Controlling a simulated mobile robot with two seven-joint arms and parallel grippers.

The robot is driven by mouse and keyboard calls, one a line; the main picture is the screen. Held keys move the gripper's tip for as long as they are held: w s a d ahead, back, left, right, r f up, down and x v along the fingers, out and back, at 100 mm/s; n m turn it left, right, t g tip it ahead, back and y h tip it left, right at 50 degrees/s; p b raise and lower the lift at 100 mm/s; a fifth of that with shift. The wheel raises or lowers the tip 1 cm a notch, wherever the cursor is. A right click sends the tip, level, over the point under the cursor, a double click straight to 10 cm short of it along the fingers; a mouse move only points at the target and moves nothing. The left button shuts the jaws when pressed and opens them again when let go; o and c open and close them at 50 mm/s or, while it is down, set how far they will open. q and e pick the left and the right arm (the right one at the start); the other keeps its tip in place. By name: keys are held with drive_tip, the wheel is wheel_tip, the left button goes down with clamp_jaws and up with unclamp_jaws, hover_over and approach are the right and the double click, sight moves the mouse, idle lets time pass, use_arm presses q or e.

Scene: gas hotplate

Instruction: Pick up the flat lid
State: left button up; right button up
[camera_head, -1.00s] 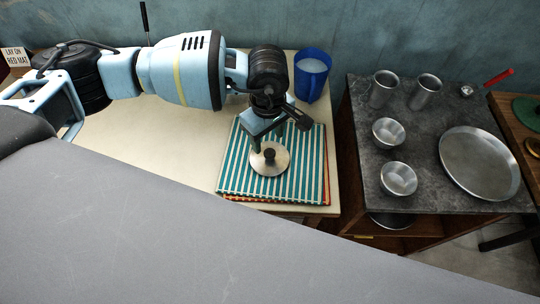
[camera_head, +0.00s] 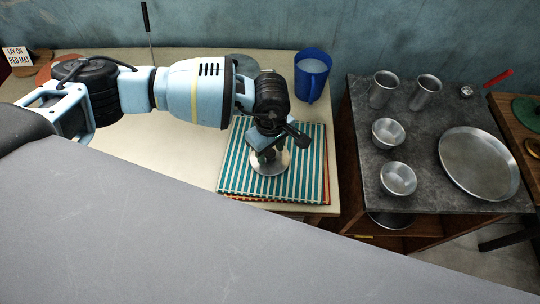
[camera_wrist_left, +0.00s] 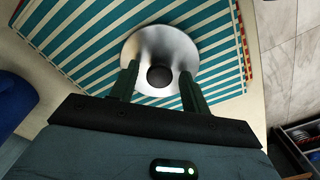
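The flat lid (camera_head: 271,172) is a round silver disc with a dark knob, lying on a striped teal and white cloth. In the left wrist view the lid (camera_wrist_left: 160,42) shows its dark knob (camera_wrist_left: 160,77) close to the fingertips. My left gripper (camera_head: 268,156) is directly over the lid and covers its far part in the head view. In the left wrist view the left gripper (camera_wrist_left: 158,80) is open, with one finger on each side of the knob and a gap on both sides. My right gripper is not in view.
A blue mug (camera_head: 312,72) stands behind the striped cloth (camera_head: 232,178) on the cream table (camera_head: 180,150). A dark stone-topped counter (camera_head: 430,120) to the right holds metal cups, two small bowls and a round tray (camera_head: 480,163). A gap separates the two surfaces.

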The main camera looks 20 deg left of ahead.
sight(268, 155)
use_arm(q)
drive_tip(key=c, duration=0.9)
drive_tip(key=shift+r, duration=0.1)
drive_tip(key=shift+r, duration=0.45)
drive_tip(key=shift+s+a+r, duration=0.1)
drive_tip(key=shift+s+r, duration=0.15)
drive_tip(key=shift+r, duration=0.4)
drive_tip(key=shift+s+a+r, duration=0.1)
drive_tip(key=shift+s+r, duration=0.1)
drive_tip(key=shift+r, duration=0.4)
drive_tip(key=s+a, duration=0.2)
drive_tip(key=s, duration=0.2)
drive_tip(key=s+a+r, duration=0.1)
drive_tip(key=s+a, duration=0.1)
drive_tip(key=s, duration=0.3)
drive_tip(key=s+a, duration=0.2)
drive_tip(key=s, duration=0.2)
drive_tip(key=shift+s+r+b, duration=0.25)
drive_tip(key=shift+s+b, duration=0.1)
drive_tip(key=shift+b, duration=0.05)
